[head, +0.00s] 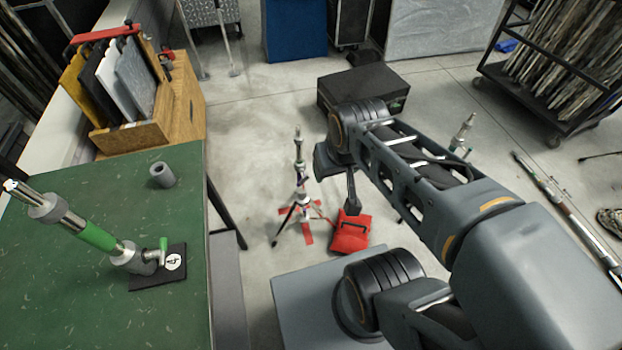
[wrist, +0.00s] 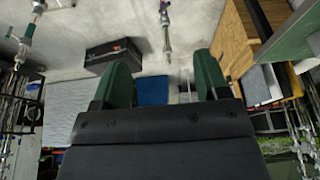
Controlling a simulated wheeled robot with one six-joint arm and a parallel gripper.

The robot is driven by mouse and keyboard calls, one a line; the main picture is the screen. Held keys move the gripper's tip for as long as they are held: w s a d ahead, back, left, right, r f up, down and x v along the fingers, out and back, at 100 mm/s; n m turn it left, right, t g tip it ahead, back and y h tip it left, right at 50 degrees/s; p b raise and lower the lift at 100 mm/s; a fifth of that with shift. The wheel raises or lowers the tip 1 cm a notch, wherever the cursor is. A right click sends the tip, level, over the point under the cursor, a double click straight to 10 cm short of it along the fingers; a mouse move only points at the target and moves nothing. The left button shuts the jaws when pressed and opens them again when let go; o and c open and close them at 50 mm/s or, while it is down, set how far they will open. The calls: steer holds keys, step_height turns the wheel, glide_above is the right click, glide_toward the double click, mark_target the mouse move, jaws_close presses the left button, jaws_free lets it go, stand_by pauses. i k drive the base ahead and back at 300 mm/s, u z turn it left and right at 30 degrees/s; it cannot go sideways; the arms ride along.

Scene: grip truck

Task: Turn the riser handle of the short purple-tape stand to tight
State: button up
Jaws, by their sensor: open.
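A short stand (head: 300,178) stands upright on the floor in the middle of the head view, its legs spread over red floor marks. A small purplish patch seems to show on its column, but it is too small to be sure, and its riser handle cannot be made out. A slim stand also shows at the top of the wrist view (wrist: 165,25), beyond the fingertips. My gripper (wrist: 162,72) is open and empty, its two green fingers well apart and not touching any stand. In the head view my arm reaches just right of the short stand.
A red bag (head: 350,232) lies right of the stand's legs. Another stand (head: 462,132) is partly hidden behind my arm. A black case (head: 362,88) sits behind. A green table (head: 60,290) at left holds a green-banded tube (head: 95,236). Floor left of the stand is clear.

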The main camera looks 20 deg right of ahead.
mark_target(307, 177)
steer(key=u, duration=0.55)
steer(key=k, duration=1.25)
steer(key=u, duration=0.4)
steer(key=i, duration=0.9)
steer(key=u, duration=0.3)
